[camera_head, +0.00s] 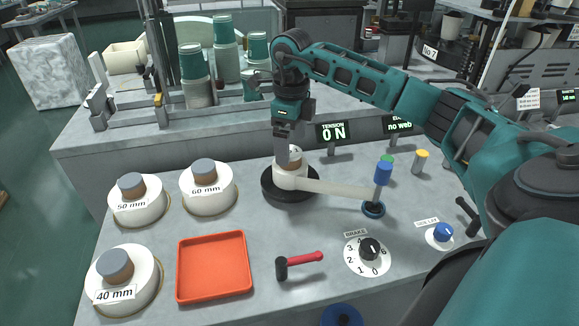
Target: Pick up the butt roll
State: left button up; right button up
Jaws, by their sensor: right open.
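The butt roll, a small white roll with a brown core (288,179), sits upright on a round black base (268,189) at the middle of the grey bench. A pale strip of web (335,189) runs from it to the right, to a blue-topped post (383,176). My right gripper (283,158) comes in from the upper right and points down at the roll's top. It is open; its fingers partly hide the core, and I cannot tell whether they touch it. My left gripper is out of view.
Rolls marked 50 mm (137,208), 60 mm (207,194) and 40 mm (123,287) stand at left. An empty red tray (214,291) and a red-handled hammer (303,259) lie in front. A brake dial (369,250) is at front right. The tension display (332,133) reads 0 N.

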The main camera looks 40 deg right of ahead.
aim_at(291, 151)
jog(key=shift+s+a+f, duration=0.1)
jog(key=shift+f, duration=2.7)
jog(key=shift+c, duration=0.2)
jog(key=c, duration=0.9)
jog(key=shift+r, duration=0.1)
